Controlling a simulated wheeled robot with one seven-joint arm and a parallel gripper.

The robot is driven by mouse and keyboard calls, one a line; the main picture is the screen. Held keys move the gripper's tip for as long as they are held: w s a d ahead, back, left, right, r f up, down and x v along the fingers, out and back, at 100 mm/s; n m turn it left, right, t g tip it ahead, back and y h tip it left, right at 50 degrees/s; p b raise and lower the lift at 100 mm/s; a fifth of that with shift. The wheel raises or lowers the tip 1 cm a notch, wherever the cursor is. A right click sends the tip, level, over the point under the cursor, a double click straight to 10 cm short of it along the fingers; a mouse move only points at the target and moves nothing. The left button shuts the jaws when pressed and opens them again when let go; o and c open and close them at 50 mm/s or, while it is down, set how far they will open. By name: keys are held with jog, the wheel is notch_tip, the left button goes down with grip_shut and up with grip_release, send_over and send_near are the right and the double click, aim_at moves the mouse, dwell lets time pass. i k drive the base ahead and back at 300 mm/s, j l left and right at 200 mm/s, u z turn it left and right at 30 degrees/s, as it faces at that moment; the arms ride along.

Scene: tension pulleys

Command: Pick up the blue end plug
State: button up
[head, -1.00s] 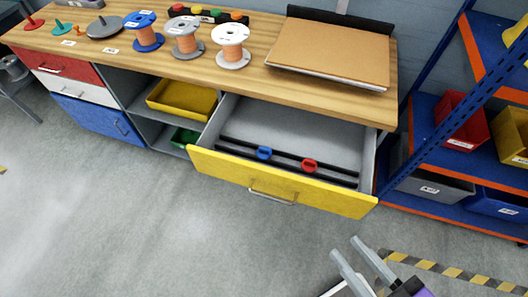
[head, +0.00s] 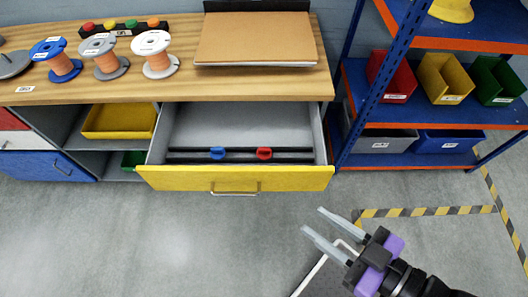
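The blue end plug (head: 217,153) sits at the dark rails in the open yellow-fronted drawer (head: 240,179), toward the front. A red plug (head: 264,153) sits to its right on the same rails. My gripper (head: 312,219) is in front of the drawer, lower and to the right of the blue plug. Its two pale fingers are apart with nothing between them, pointing up and left in the picture. It is well clear of the drawer.
The wooden bench top (head: 180,88) lies above the drawer and carries a blue spool (head: 56,60), other spools and a brown board (head: 256,38). A blue shelf rack (head: 385,95) with bins stands at the right. The floor before the drawer is clear.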

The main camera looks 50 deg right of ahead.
aim_at(217, 153)
jog(key=u, duration=3.75)
jog(key=z, duration=1.5)
jog(key=i+l+z, duration=0.1)
jog(key=z, duration=0.4)
jog(key=i+z, duration=0.15)
jog(key=z, duration=0.35)
jog(key=i+z, duration=0.2)
jog(key=z, duration=0.3)
jog(key=i+z, duration=0.15)
jog(key=z, duration=0.3)
jog(key=i+j+z, duration=0.8)
jog(key=k+j, duration=0.05)
jog(key=k, duration=0.05)
